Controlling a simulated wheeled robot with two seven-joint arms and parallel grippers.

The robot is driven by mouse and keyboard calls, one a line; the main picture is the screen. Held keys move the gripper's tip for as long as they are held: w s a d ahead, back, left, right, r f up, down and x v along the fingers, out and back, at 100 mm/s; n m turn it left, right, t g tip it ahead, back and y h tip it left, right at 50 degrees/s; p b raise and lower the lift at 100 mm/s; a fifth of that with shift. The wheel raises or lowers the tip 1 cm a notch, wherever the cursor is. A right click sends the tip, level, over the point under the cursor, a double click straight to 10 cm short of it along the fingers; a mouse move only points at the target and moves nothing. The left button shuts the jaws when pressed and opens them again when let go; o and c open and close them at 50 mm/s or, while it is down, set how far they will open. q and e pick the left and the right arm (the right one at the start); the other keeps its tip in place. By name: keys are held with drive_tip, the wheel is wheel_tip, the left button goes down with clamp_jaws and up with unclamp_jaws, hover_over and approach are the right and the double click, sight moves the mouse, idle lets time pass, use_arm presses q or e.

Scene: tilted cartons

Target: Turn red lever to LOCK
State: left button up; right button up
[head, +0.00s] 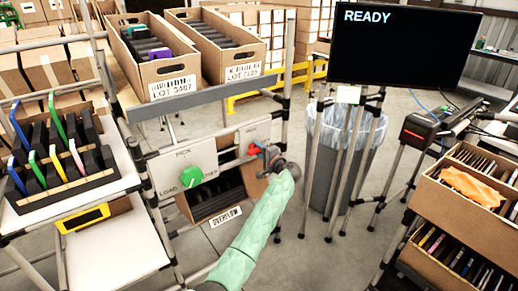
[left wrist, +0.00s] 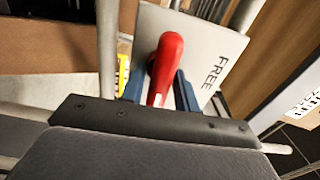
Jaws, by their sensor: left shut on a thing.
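The red lever (head: 254,149) sits on a pale panel (head: 247,135) on the rack's front, to the right of a green knob (head: 191,176). In the left wrist view the red lever (left wrist: 166,62) stands between the blue fingers of my left gripper (left wrist: 160,90), which is shut on it. The panel (left wrist: 205,40) behind it shows the word FREE to the right of the lever. In the head view my left gripper (head: 268,155) is at the panel and hides part of it. The word LOCK is not readable in either view. My right gripper is not in view.
Two tilted cartons (head: 165,80) stand on the shelf above the panel. An overflow carton (head: 215,222) is below it. A bin with a clear liner (head: 338,165) and a READY screen (head: 397,45) stand right.

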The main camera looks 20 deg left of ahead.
use_arm(q)
drive_tip(key=shift+f+m, duration=0.1)
drive_tip(key=shift+m, duration=0.2)
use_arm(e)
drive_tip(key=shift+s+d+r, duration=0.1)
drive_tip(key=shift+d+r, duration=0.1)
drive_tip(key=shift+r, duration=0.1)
use_arm(q)
drive_tip(key=o, duration=0.7)
drive_tip(key=shift+o, duration=0.2)
drive_tip(key=b+v, duration=0.1)
drive_tip(key=v, duration=0.6)
drive_tip(key=shift+s+d, duration=0.25)
drive_tip(key=shift+d, duration=0.1)
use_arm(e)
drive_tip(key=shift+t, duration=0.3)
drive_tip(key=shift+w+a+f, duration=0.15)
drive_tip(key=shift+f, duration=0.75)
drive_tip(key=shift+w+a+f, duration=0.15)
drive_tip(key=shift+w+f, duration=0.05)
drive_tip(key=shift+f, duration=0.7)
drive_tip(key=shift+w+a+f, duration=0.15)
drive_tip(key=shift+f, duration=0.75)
